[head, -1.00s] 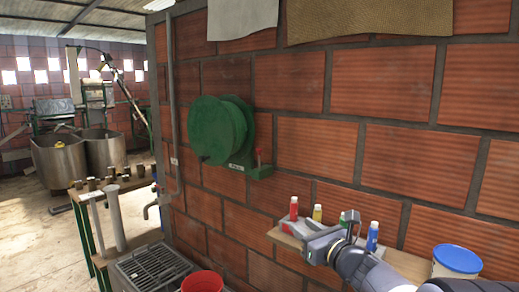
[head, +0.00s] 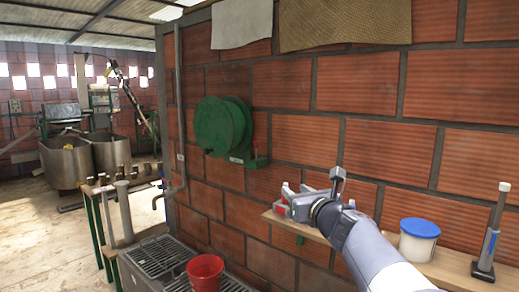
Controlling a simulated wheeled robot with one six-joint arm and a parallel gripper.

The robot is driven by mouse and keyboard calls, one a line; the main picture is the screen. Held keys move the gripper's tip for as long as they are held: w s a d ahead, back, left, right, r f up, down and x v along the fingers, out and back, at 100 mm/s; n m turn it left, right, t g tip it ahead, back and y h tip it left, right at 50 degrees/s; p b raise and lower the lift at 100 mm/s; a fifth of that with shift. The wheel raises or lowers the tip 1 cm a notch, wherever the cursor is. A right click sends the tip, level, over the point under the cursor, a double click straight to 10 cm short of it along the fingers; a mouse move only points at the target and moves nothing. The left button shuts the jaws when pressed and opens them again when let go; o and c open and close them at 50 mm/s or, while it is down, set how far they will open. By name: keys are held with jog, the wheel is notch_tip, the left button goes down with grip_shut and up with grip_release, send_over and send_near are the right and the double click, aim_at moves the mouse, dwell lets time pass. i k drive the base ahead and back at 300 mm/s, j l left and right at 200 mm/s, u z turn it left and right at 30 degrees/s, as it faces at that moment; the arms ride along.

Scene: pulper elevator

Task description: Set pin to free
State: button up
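A green round drum or wheel (head: 222,126) is mounted on the brick wall in the head view. At its lower right is a green bracket (head: 257,163) with a small upright red-topped pin (head: 255,150). A small pale label (head: 236,160) sits beside it, too small to read. My gripper (head: 338,180) is in front of the wall shelf, to the right of and lower in the picture than the pin, apart from it. Its fingers are seen at an angle, and whether they are open is unclear. Nothing is visibly held.
The wall shelf (head: 440,266) carries a white tub with a blue lid (head: 418,240), a grey upright tool (head: 489,235) and a red bottle (head: 281,209); my arm hides other bottles. A red bucket (head: 205,270) stands on a metal grate (head: 150,264) below. A wall pipe (head: 180,110) runs left of the drum.

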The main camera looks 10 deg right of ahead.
aim_at(255, 143)
jog(key=k+z, duration=0.1)
jog(key=z, duration=1.15)
jog(key=i+j+z, duration=0.1)
jog(key=j, duration=0.55)
jog(key=i+j+z, duration=0.1)
jog(key=j, duration=0.55)
jog(key=j+z, duration=0.15)
jog(key=j, duration=0.5)
jog(key=i+j, duration=0.1)
jog(key=j, duration=0.75)
jog(key=i+j, duration=0.1)
jog(key=j, duration=1.6)
jog(key=i, duration=0.05)
